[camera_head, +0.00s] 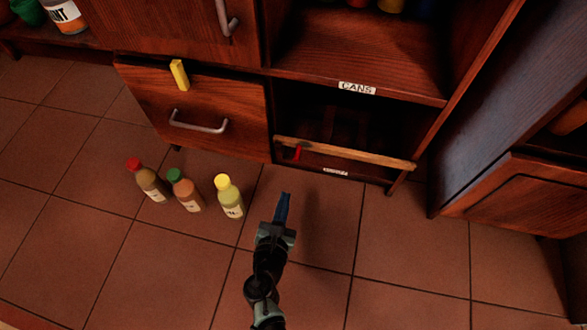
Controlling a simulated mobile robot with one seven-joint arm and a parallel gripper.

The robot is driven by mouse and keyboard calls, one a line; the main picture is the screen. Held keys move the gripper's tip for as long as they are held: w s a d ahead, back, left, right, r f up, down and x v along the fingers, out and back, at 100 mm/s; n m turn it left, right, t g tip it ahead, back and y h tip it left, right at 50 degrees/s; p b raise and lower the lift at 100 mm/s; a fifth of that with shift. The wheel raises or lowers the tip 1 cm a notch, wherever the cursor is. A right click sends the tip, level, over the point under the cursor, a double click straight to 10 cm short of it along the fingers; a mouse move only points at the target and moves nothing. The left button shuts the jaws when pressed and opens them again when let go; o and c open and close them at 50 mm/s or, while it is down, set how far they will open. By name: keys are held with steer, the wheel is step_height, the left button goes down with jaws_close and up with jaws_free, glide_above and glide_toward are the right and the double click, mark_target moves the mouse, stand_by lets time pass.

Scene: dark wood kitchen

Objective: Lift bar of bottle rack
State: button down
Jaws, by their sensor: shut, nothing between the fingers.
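The bar (350,153) is a light wooden strip across the front of the low open compartment, the bottle rack (350,118). It slopes slightly down to the right. A small red piece (297,152) shows near its left end. My gripper (286,196) is shut and empty, its blue fingertips pointing up in the picture toward the rack. It is in front of the bar and below it in the picture, apart from it. The inside of the rack is dark, and I see no bottles in it.
Three bottles stand on the tiled floor left of my gripper: red-capped (149,183), green-capped (185,191) and yellow-capped (229,197). A drawer (207,98) with a metal handle and a yellow piece (179,75) is left of the rack. Floor to the right is clear.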

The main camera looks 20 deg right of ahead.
steer(key=b+x, duration=0.6)
steer(key=x, duration=0.4)
steer(key=r+p, duration=0.1)
steer(key=r, duration=0.1)
steer(key=r+p, duration=0.1)
steer(key=r, duration=0.1)
steer(key=shift+s+d+r+p, duration=0.15)
steer(key=shift+s+d+p, duration=0.1)
steer(key=shift+d+p, duration=0.1)
